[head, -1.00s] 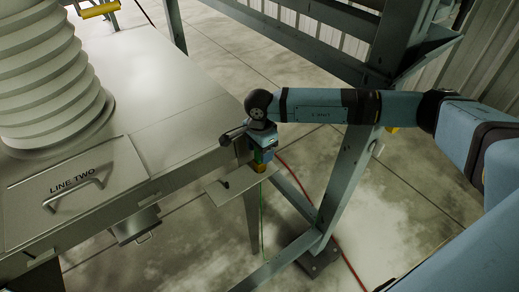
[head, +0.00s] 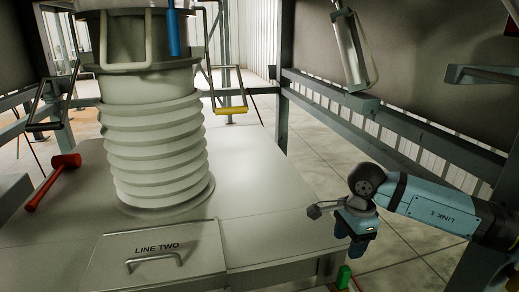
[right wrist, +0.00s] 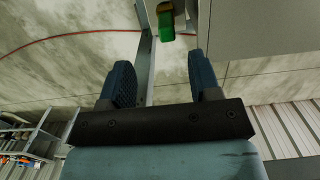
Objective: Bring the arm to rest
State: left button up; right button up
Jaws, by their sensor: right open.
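My right gripper (head: 357,246) hangs fingers-down beside the right front corner of the metal table. In the right wrist view its two blue fingers (right wrist: 162,82) are apart with nothing between them. A small green part (head: 344,277) sits below the gripper at the bottom of the head view. It also shows in the right wrist view (right wrist: 166,25), beyond the fingertips and apart from them, beside an orange-yellow piece. My left gripper is in neither current view.
The metal table (head: 262,228) carries a ribbed pale sleeve (head: 155,150) and a LINE TWO hatch (head: 155,262). A red mallet (head: 52,182) lies at left. A steel frame (head: 390,125) stands behind my right arm. A red hose (right wrist: 60,38) crosses the floor.

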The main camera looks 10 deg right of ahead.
jog(key=s+a+m+t+y+p, duration=0.1)
jog(key=s+a+m+y, duration=0.4)
jog(key=a+m+y, duration=0.45)
jog(key=s+a+m+t+y+p, duration=0.2)
jog(key=s+a+m+y, duration=0.45)
jog(key=a+y, duration=0.5)
jog(key=d+f+m+t+h+p, duration=0.1)
jog(key=d+f+m+t+h, duration=0.35)
jog(key=m, duration=0.85)
jog(key=d+f+m+t+h+p, duration=0.15)
jog(key=f+m+t+h, duration=0.35)
jog(key=m+t+h, duration=0.55)
jog(key=s+d+f+m+g+h, duration=0.3)
jog(key=s+d+f+m+g, duration=0.4)
jog(key=s+f+m, duration=0.5)
notch_tip(320, 180, down, 2)
jog(key=shift+s+d+f+m+h, duration=0.2)
jog(key=shift+s+d+m+h, duration=0.2)
jog(key=shift+d+m, duration=0.25)
